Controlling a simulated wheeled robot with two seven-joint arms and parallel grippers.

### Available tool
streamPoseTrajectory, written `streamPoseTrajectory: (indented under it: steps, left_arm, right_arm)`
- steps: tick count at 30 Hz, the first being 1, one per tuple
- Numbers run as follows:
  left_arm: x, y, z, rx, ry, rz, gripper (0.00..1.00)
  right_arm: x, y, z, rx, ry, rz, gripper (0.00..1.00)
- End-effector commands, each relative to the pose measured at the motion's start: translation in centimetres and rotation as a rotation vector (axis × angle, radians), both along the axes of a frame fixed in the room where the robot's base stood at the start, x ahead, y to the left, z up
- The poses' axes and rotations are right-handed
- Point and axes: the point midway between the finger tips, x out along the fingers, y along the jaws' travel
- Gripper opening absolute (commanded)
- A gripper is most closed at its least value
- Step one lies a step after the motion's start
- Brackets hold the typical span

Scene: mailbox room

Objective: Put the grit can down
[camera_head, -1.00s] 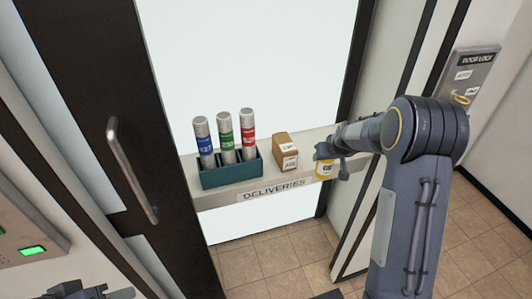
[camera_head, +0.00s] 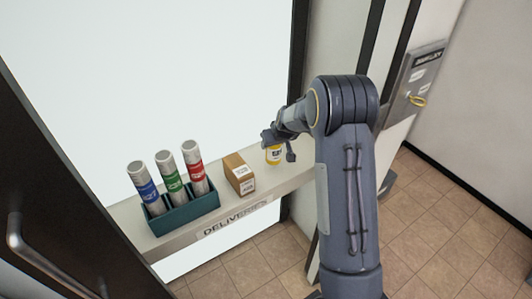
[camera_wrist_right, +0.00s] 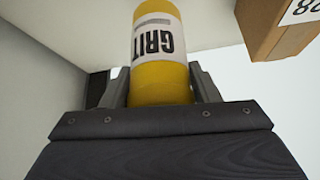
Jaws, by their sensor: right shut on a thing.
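The grit can (camera_head: 273,155) is yellow with a white label, over the right part of the deliveries shelf (camera_head: 290,177). My right gripper (camera_head: 279,145) is shut on it. In the right wrist view the can (camera_wrist_right: 160,80) sits between the two fingers, its label reading GRIT. I cannot tell whether its base touches the shelf. My left gripper is out of view.
A cardboard box (camera_head: 239,175) stands left of the can. Further left, a teal rack (camera_head: 184,216) holds three capped tubes with blue, green and red bands. The shelf right of the can looks clear.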

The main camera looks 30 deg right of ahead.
Motion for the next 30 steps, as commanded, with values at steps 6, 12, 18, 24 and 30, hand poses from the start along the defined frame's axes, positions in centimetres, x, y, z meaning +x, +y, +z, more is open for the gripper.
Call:
streamPoseTrajectory:
  steps: [6, 12, 18, 24, 30]
  left_arm:
    - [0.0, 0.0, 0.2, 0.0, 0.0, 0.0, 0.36]
    - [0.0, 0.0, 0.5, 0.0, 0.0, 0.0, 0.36]
    - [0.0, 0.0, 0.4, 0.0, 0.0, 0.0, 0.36]
    - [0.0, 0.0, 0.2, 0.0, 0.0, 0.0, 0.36]
    - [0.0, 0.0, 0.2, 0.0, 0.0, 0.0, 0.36]
  right_arm:
    - [0.0, 0.0, -1.8, 0.0, 0.0, -0.002, 0.18]
    - [0.1, 0.0, -4.1, 0.0, -0.003, 0.0, 0.18]
    - [0.1, 0.0, -4.1, -0.001, -0.005, 0.0, 0.18]
    - [0.0, 0.0, -4.4, -0.001, -0.001, 0.001, 0.63]
    - [0.0, 0.0, -4.4, -0.001, -0.001, 0.001, 0.77]
